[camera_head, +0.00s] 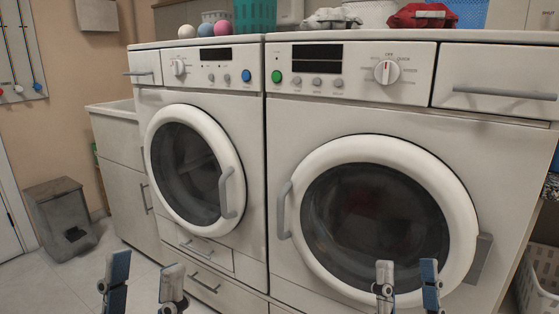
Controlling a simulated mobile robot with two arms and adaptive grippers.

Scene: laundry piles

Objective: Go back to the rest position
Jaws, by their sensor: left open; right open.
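My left gripper (144,283) shows at the bottom left of the head view. Its two blue-and-grey fingers stand apart with nothing between them. My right gripper (407,283) shows at the bottom right, in front of the lower part of the right machine's round door. Its fingers are also apart and empty. The arms behind both grippers are below the picture edge.
Two white front-loading machines, the left one (150,230) and the right one (275,130), fill the middle, doors shut. Balls, baskets and a folded red cloth (422,15) lie on top. A grey bin (58,205) stands on the left floor, a white basket (537,285) at lower right.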

